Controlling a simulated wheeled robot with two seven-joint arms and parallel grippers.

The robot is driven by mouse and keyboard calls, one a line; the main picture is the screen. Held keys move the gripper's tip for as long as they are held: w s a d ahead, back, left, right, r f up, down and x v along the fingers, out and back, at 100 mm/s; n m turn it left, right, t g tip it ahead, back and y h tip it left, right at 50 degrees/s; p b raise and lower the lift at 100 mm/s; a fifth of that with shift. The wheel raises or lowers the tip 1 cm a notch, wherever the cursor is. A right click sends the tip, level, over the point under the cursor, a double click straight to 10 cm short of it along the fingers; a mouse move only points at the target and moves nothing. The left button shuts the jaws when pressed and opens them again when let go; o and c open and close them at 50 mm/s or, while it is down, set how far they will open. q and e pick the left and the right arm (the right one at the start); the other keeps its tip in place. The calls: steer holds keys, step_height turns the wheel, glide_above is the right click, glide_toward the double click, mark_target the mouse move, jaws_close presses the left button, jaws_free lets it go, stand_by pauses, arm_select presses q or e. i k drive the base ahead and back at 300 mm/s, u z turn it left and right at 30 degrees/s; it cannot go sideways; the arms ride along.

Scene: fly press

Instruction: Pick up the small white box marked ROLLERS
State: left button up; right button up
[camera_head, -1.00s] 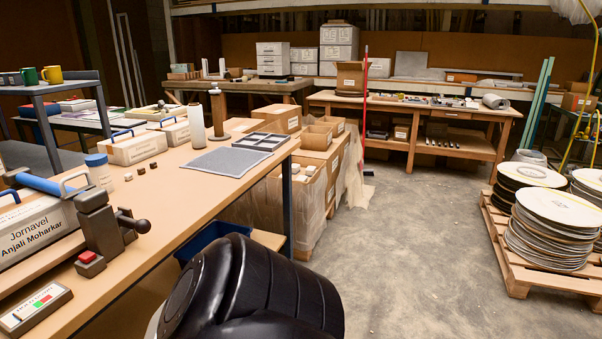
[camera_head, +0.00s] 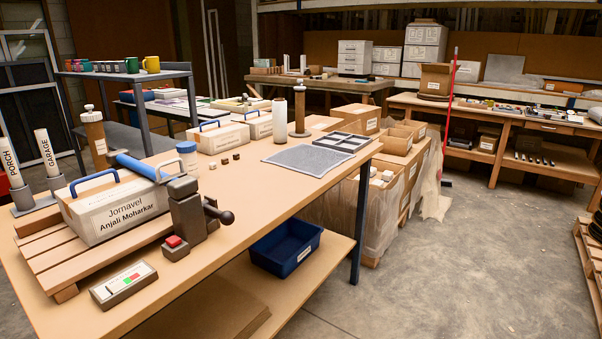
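I cannot read the word ROLLERS on any box in the head view. Several small white boxes (camera_head: 382,178) sit in an open carton beside the long bench, their markings too small to read. A large white case (camera_head: 115,208) with a blue handle stands on wooden slats on the bench and reads "Jornavel Anjali Moharkar". Two similar white cases, one of them here (camera_head: 218,138), stand farther back with unreadable labels. Neither gripper is in view.
The long bench (camera_head: 240,219) fills the left, holding a grey lever press (camera_head: 188,212), a grey mat (camera_head: 307,158) and a compartment tray (camera_head: 342,142). A blue bin (camera_head: 286,248) sits on its lower shelf. Concrete floor (camera_head: 450,260) is clear at right.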

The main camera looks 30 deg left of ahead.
mark_target(386, 176)
steer(key=u, duration=0.05)
steer(key=i, duration=4)
steer(key=u, duration=1.4)
